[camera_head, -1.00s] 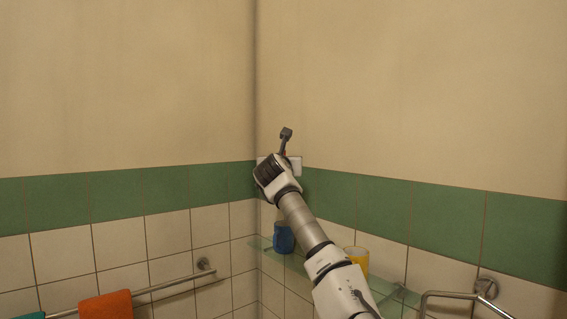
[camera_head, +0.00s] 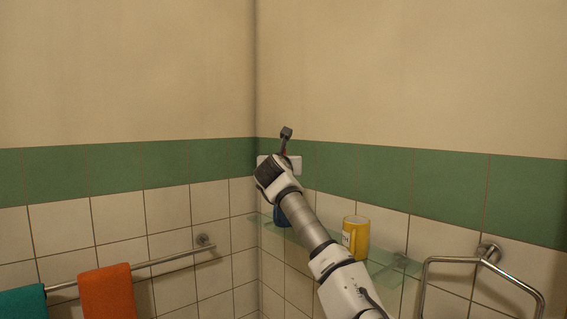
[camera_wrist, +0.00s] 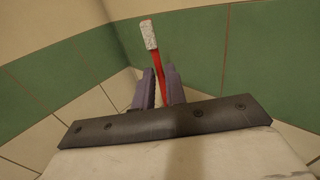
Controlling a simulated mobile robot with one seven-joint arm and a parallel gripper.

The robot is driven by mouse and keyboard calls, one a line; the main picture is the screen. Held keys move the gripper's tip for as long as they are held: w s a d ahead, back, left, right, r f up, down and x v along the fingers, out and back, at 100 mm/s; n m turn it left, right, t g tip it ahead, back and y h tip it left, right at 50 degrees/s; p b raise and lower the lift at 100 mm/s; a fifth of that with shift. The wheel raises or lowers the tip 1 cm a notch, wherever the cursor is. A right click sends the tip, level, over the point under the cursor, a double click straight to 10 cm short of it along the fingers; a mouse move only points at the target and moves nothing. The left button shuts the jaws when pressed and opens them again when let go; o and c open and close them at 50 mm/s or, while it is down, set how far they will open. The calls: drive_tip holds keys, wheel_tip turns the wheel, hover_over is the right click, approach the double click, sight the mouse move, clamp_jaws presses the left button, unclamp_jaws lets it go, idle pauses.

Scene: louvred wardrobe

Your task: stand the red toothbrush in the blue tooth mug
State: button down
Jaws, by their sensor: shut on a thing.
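The red toothbrush (camera_wrist: 158,60) shows in the wrist view with its white bristled head up and leaning a little left. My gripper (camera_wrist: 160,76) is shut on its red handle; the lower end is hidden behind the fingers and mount. The blue tooth mug (camera_head: 281,217) stands on the glass shelf by the corner, mostly hidden behind my arm. My wrist appears above it in the picture; the depth between them is unclear.
A yellow mug (camera_head: 359,236) stands on the glass shelf (camera_head: 388,266), right of my arm. A white plate (camera_head: 293,164) is on the wall behind my wrist. A rail with an orange towel (camera_head: 107,292) and a teal towel (camera_head: 22,302) is at left; a bent metal rail (camera_head: 470,262) is at right.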

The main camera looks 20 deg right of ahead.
drive_tip(key=shift+f+b, duration=2.25)
drive_tip(key=shift+b, duration=0.15)
drive_tip(key=c, duration=1.4)
unclamp_jaws()
drive_tip(key=shift+o, duration=0.2)
drive_tip(key=shift+s, duration=0.15)
drive_tip(key=b+v, duration=0.6)
drive_tip(key=v, duration=0.7)
drive_tip(key=shift+s+a, duration=0.15)
drive_tip(key=shift+s, duration=0.1)
drive_tip(key=shift+r, duration=0.1)
